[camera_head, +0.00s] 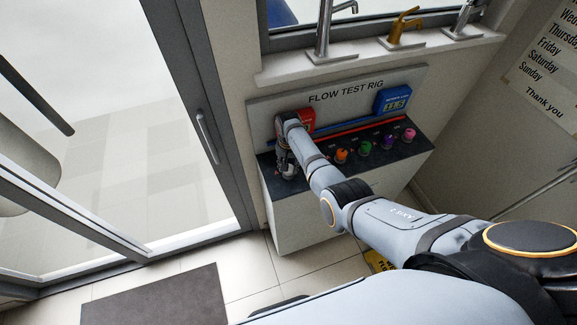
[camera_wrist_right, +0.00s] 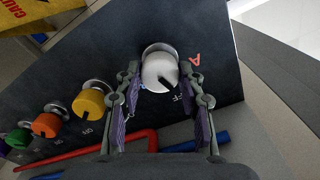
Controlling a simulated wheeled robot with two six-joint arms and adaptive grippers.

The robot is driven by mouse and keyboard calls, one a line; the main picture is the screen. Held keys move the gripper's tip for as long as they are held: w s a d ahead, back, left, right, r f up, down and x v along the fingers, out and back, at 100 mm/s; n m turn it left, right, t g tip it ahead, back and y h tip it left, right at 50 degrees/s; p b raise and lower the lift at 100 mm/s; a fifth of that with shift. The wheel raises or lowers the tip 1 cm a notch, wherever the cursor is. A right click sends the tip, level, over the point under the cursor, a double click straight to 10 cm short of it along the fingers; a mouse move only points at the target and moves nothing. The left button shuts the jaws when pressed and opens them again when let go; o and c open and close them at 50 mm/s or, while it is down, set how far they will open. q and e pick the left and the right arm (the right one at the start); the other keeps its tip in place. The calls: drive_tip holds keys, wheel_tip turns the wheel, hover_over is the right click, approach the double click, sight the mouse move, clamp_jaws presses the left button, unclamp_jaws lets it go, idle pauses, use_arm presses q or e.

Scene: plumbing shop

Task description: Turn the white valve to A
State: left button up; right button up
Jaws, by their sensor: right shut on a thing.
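The white valve (camera_wrist_right: 158,70) is a round knob on the dark top of the flow test rig (camera_head: 343,97). In the right wrist view its black mark points down and right, toward the partly hidden OFF lettering (camera_wrist_right: 187,97). The red letter A (camera_wrist_right: 195,60) is to the right of the knob. My right gripper (camera_head: 287,170) is at the left end of the rig. Its two fingers are shut on the white valve, one on each side. In the head view the gripper hides most of this valve. My left gripper is not in view.
Orange (camera_head: 341,155), green (camera_head: 364,147), purple (camera_head: 387,141) and pink (camera_head: 409,134) valves stand in a row to the right. A yellow valve (camera_wrist_right: 88,104) is close to the gripper. Red (camera_wrist_right: 90,146) and blue pipes run behind. Taps line the sill above.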

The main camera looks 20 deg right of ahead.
drive_tip(key=n, duration=0.8)
drive_tip(key=shift+n, duration=0.3)
idle(0.5)
drive_tip(key=o, duration=1.2)
drive_tip(key=shift+r, duration=0.2)
wheel_tip(320, 180, up, 12)
drive_tip(key=shift+f, duration=0.15)
